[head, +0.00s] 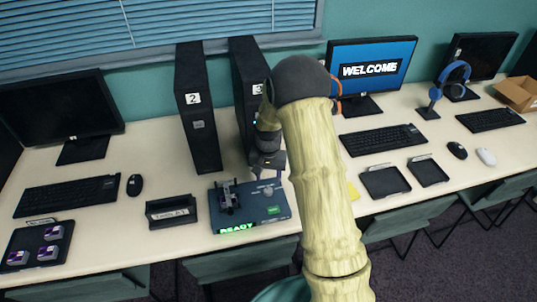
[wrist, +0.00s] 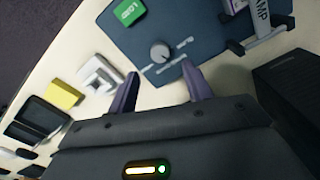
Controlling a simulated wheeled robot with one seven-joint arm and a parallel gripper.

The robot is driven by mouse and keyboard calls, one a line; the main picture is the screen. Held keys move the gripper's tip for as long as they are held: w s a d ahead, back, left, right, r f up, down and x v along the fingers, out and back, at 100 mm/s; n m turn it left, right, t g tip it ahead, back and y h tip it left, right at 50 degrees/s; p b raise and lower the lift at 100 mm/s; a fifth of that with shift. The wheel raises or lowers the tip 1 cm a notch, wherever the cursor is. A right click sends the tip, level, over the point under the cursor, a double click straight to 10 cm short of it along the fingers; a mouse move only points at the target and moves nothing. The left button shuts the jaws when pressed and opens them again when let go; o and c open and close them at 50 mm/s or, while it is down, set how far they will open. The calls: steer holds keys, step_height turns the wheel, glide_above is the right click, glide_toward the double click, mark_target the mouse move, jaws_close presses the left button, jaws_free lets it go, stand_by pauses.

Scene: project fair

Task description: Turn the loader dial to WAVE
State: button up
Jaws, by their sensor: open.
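The loader (head: 264,216) is a dark blue box on the bench with a lit green READY strip on its front. Its dial (wrist: 160,53) is a small round grey knob with a pale pointer mark, seen in the wrist view beside small white labels too blurred to read. A green LOAD button (wrist: 129,12) and a clamp (wrist: 262,40) sit on the same panel. My gripper (head: 267,168) hangs over the loader's back part. In the wrist view my gripper (wrist: 160,70) is open and empty, its fingers either side of the dial's line and apart from it.
Black computer towers (head: 197,110) stand behind the loader. A tools tray (head: 171,211) is to its left. A yellow block (wrist: 64,93), a white item (wrist: 100,74) and dark trays (head: 384,181) lie to its right in the head view. Keyboards and monitors fill the bench.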

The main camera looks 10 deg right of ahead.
step_height(320, 180, up, 11)
stand_by(0.3)
steer(key=shift+f, duration=0.15)
steer(key=s+r+n+t+p, duration=0.1)
steer(key=s+r, duration=0.4)
steer(key=s, duration=0.5)
steer(key=s+r+n+t+p, duration=0.1)
steer(key=s+r+n+p, duration=0.2)
steer(key=s, duration=0.8)
steer(key=shift+d+r+t+p, duration=0.15)
steer(key=shift+r+t+p, duration=0.15)
steer(key=shift+r+p, duration=0.55)
stand_by(0.5)
